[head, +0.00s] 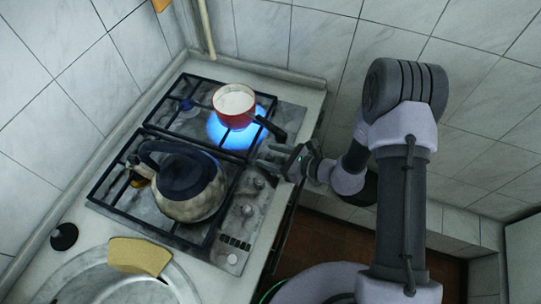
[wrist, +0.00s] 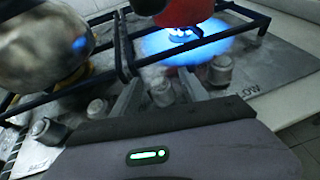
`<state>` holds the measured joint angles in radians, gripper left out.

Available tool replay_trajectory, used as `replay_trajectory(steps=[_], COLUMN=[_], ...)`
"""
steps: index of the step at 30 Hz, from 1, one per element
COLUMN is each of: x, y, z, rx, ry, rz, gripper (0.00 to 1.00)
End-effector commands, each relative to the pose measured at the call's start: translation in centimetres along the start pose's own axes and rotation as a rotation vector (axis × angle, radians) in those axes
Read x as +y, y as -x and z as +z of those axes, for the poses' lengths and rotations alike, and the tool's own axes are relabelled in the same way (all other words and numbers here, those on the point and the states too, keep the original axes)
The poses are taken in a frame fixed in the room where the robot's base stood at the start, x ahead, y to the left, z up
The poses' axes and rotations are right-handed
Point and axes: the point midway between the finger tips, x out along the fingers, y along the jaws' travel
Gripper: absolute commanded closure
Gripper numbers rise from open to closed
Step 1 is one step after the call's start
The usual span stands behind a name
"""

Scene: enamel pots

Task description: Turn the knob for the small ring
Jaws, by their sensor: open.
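The hob (head: 150,205) has a row of grey knobs along its right edge. My gripper (head: 264,157) reaches in from the right over this edge. In the wrist view its fingers (wrist: 160,79) are open, one on each side of a knob (wrist: 161,93); I cannot tell whether they touch it. Another knob (wrist: 220,68) stands to the right, and two more, a nearer knob (wrist: 97,109) and a far-left knob (wrist: 48,130), stand to the left. A blue flame (head: 215,130) burns under the red pot (head: 235,117). Which knob serves the small ring is not clear.
The red pot holds something white, and its dark handle (head: 270,128) points toward my gripper. A kettle (head: 190,200) stands on the front grate. Tiled walls bound the back and left.

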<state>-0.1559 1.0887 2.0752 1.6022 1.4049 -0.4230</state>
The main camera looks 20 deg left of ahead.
Motion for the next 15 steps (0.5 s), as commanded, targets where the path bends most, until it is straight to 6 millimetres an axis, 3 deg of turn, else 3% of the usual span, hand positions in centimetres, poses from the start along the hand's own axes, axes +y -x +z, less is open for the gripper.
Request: replay_trajectory(steps=[6,15], x=[0.0,0.0], y=[-0.04,-0.02], z=[0.02,0.01], rx=[0.0,0.0], ry=[0.0,-0.001], rz=[0.0,0.0], gripper=[0.48,1.0])
